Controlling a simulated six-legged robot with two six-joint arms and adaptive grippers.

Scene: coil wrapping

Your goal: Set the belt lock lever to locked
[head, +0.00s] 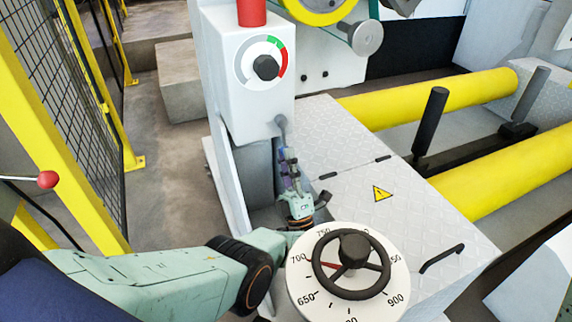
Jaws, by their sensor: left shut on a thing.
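A slim grey lever (281,123) stands at the side of the white control box, and its upper end shows above my left gripper. I take it to be the belt lock lever; no locked or unlocked marking can be read. My left gripper (285,157) reaches up from the lower middle and is shut on this lever. The fingers hide its lower part. My right gripper is not in view.
The white box (231,88) carries a black knob (266,67) on a green and red dial. A numbered handwheel (350,266) stands close to my left wrist. A tread-plate cover (339,144), yellow rollers (429,98) and a red-knobbed rod (47,180) lie around. A yellow-framed fence (62,130) is at left.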

